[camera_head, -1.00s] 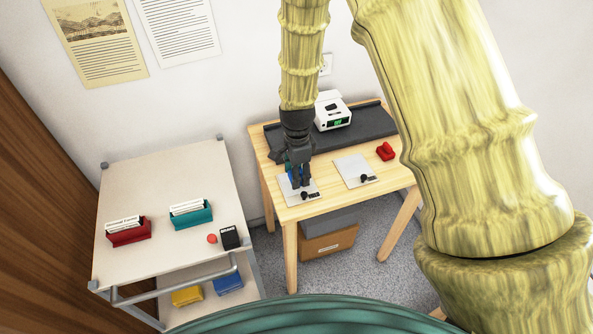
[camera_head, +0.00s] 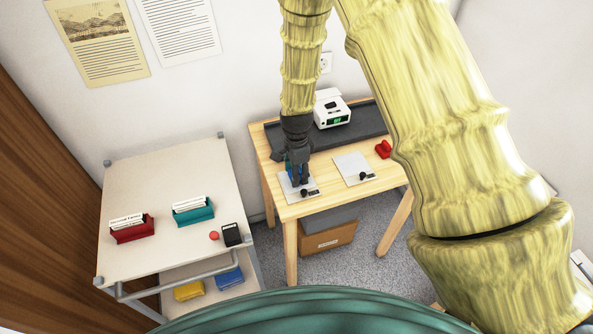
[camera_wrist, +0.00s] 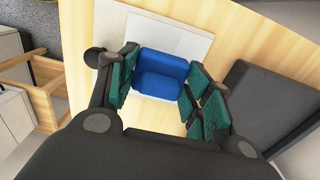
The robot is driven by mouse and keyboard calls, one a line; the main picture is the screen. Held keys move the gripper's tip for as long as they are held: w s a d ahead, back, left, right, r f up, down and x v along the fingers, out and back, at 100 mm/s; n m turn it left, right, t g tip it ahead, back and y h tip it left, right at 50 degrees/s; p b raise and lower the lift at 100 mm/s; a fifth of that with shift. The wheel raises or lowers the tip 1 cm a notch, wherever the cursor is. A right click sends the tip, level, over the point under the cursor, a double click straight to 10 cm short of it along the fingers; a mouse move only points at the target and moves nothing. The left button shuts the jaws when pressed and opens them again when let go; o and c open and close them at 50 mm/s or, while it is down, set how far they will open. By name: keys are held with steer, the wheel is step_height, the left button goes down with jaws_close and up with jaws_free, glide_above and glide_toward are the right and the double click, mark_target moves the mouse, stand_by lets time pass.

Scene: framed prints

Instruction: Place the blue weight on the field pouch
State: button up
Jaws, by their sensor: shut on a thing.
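The blue weight (camera_wrist: 161,73) is a blue block with a raised upper part, seen in the wrist view. My gripper (camera_wrist: 160,80) is shut on it, with a green-padded finger on each side. In the head view my gripper (camera_head: 300,182) points down at the left pale plate (camera_head: 287,190) on the wooden table, and the weight is mostly hidden. I cannot tell whether the weight touches the plate. A yellow soft-looking item (camera_head: 188,291) and a blue one (camera_head: 229,277) lie on the cart's lower shelf. No label shows which is the field pouch.
The table (camera_head: 330,200) also bears a second pale plate (camera_head: 352,166), a red object (camera_head: 383,149) and a white device (camera_head: 331,113) on a dark mat. The cart top (camera_head: 165,170) holds red (camera_head: 132,233) and teal (camera_head: 193,214) card holders, a red ball (camera_head: 214,236) and a black box (camera_head: 232,234).

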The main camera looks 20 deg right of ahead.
steer(key=shift+f, duration=0.15)
steer(key=o, duration=1.3)
steer(key=shift+o, duration=0.2)
step_height(320, 180, up, 12)
steer(key=b, duration=0.3)
